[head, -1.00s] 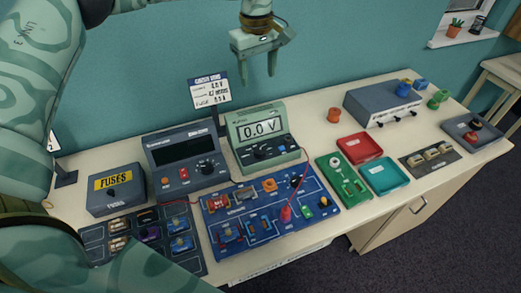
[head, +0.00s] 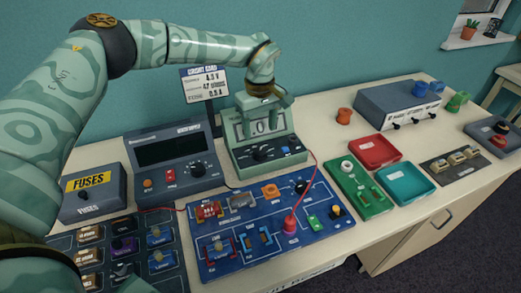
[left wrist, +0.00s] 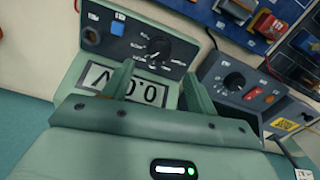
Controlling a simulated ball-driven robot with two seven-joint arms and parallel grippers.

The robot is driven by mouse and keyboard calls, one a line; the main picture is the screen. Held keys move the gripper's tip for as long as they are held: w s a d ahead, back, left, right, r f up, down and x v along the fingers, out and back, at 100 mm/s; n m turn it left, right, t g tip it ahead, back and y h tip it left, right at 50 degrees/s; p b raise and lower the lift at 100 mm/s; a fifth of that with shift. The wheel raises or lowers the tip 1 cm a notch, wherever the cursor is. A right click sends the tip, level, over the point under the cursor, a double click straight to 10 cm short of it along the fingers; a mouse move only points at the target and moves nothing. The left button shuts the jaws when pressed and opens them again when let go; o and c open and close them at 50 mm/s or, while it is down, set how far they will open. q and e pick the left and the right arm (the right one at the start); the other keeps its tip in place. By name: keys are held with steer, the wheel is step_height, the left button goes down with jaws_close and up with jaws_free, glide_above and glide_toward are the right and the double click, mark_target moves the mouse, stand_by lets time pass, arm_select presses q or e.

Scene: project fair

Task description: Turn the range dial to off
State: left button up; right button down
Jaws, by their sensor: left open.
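The pale green meter (head: 236,156) stands upright near the back of the table, its display partly hidden by my left gripper in the head view. Its black range dial (head: 262,153) is on the lower panel. The dial (left wrist: 157,47) shows clearly in the left wrist view, just beyond the fingertips; I cannot read which mark it points to. My left gripper (head: 265,120) is open and empty, in front of the display and above the dial. In the left wrist view its two fingers (left wrist: 157,75) are apart, with the display between them. My right gripper is not in view.
A dark supply box (head: 165,153) with its own knob stands just left of the meter. A blue circuit board (head: 265,268) lies in front, with a red lead (head: 312,180) arching from it. A sign (head: 203,83) stands behind. Red (head: 375,152) and teal (head: 406,184) trays lie right.

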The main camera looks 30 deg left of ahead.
mark_target(260, 151)
arm_select(q)
step_height(260, 151, down, 8)
steer(key=shift+f+b, duration=0.1)
steer(key=shift+b, duration=0.55)
steer(key=c, duration=1)
